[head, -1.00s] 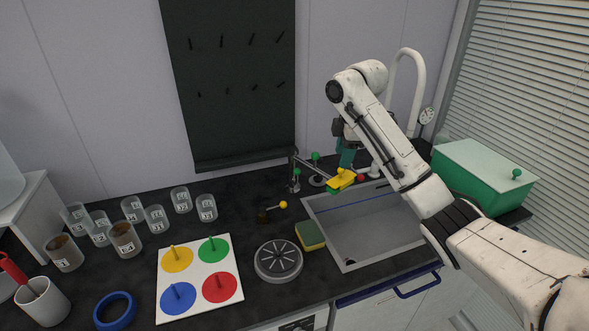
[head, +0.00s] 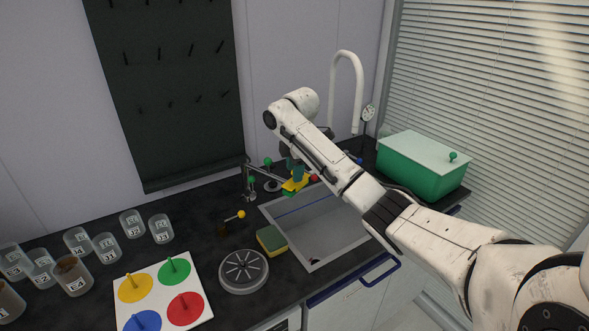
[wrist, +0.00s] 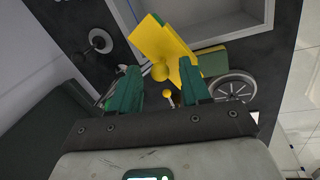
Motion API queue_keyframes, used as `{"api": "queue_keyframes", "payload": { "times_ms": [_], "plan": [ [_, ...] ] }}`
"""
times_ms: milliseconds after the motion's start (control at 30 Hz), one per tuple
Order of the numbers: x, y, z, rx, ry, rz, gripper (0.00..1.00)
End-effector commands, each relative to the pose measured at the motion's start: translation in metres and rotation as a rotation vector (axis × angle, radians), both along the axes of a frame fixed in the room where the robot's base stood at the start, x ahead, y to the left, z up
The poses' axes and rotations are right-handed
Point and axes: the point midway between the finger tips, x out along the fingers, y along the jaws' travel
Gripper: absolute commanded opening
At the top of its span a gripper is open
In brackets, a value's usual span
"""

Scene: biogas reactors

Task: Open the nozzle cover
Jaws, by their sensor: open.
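The yellow nozzle cover (head: 294,187), with green beside it, sits at the back left edge of the sink. In the wrist view the green fingers of my gripper (wrist: 160,80) are spread apart. The nozzle under the cover is mostly hidden.
A sponge (head: 271,240), a round grey disc (head: 243,271) and a yellow-knobbed lever (head: 240,214) are to the left. The faucet (head: 357,100) rises behind.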

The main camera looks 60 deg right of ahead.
Motion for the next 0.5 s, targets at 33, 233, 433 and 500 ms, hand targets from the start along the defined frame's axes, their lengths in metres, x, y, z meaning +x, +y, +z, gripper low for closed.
{"api": "queue_keyframes", "payload": {
  "times_ms": [33,233,433,500],
  "plan": [
    [-0.0002,-0.0005,-0.003,0.001,0.002,-0.001,0.47],
    [0.0005,-0.001,-0.0067,0.0,0.0,-0.001,0.47],
    [0.0005,-0.001,-0.0064,0.0,0.0,-0.001,0.41],
    [0.0005,-0.0009,-0.0063,0.0,0.0,-0.001,0.34]
  ]
}}
